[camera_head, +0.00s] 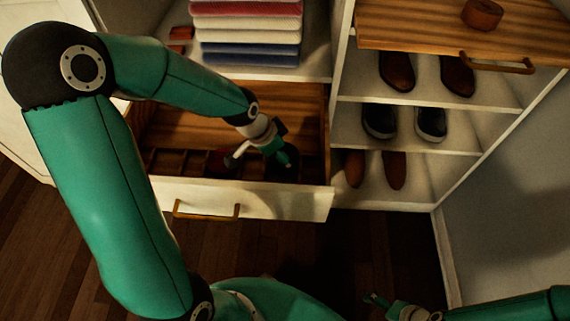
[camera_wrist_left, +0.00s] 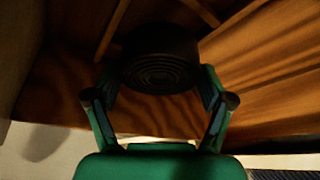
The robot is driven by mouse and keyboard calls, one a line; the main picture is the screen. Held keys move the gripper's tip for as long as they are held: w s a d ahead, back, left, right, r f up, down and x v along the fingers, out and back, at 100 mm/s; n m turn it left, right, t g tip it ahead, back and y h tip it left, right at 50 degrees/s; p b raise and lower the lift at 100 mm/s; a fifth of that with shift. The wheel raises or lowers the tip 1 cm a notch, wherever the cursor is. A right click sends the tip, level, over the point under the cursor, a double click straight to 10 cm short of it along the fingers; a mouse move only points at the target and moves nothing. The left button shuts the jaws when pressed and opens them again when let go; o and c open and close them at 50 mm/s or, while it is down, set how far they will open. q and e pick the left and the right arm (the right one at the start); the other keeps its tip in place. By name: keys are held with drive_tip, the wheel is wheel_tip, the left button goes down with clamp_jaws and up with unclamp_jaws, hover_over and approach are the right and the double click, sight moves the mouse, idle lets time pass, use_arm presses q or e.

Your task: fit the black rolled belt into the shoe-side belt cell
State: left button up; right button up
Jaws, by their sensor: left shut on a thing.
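The black rolled belt (camera_wrist_left: 159,62) sits between the two fingers of my left gripper (camera_wrist_left: 160,98) in the left wrist view, its spiral face toward the camera. My left gripper is shut on it. In the head view my left gripper (camera_head: 277,156) reaches down into the right part of the open drawer (camera_head: 245,200), and the belt is too dark there to make out clearly. Wooden dividers (camera_wrist_left: 113,28) show beyond the belt in the wrist view. Small cells (camera_head: 185,162) line the drawer's left part; the shoe-side cell is not clearly visible. My right gripper (camera_head: 378,303) is low at the right, apart from the drawer.
Shoe shelves (camera_head: 430,148) with several shoes stand right of the drawer. A brown roll (camera_head: 482,14) lies on a wooden surface with a handle above them. Folded towels (camera_head: 247,30) are stacked above the drawer. The drawer's front wall and handle (camera_head: 206,211) face me.

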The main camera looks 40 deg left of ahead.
use_arm(q)
drive_tip(key=shift+f+b, duration=0.45)
drive_tip(key=shift+f, duration=1.35)
drive_tip(key=shift+f, duration=0.1)
drive_tip(key=o, duration=1.1)
drive_tip(key=shift+o, duration=0.2)
drive_tip(key=shift+r, duration=0.2)
drive_tip(key=p+v, duration=0.3)
drive_tip(key=v, duration=0.8)
drive_tip(key=shift+r, duration=0.4)
